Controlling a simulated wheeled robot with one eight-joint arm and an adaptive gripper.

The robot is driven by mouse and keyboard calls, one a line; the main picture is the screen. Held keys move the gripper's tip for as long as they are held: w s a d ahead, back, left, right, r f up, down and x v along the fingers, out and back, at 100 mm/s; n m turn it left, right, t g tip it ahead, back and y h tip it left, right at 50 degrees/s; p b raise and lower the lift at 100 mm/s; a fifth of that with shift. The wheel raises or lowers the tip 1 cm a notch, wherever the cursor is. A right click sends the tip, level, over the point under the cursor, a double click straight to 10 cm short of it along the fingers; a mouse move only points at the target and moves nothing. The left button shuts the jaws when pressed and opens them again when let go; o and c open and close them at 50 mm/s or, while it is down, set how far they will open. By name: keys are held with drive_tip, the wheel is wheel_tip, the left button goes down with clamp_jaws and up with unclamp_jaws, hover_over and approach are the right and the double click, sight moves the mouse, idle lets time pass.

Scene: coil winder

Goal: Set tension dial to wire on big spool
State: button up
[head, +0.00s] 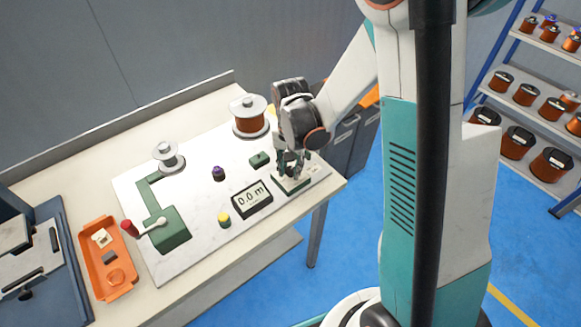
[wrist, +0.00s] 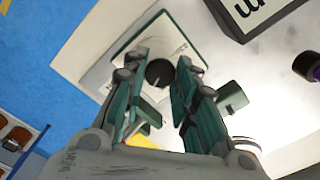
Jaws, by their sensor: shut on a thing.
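The tension dial is a dark round knob (wrist: 159,73) on a pale plate with a green border (wrist: 118,52). My gripper (wrist: 161,66) is shut on the knob, with one finger on each side. In the head view my gripper (head: 292,172) reaches down over the dial's green base (head: 293,188) and hides most of the knob. The dial's setting and scale cannot be read. The big spool (head: 250,121), wound with copper-brown wire between pale flanges, stands upright at the back of the white board, left of my gripper. No wire marking on it is readable.
A display reading 0.0 m (head: 252,199) sits just left of the dial. A green crank unit (head: 168,232), small grey spool (head: 168,157), purple-topped button (head: 218,173) and yellow button (head: 224,220) stand farther left. An orange tray (head: 108,283) lies at far left.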

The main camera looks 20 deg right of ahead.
sight(291, 170)
drive_tip(key=n, duration=0.3)
drive_tip(key=shift+n+b, duration=0.6)
drive_tip(key=shift+n, duration=1.6)
drive_tip(key=o, duration=1.1)
wheel_tip(291, 170, up, 12)
drive_tip(key=shift+r, duration=0.1)
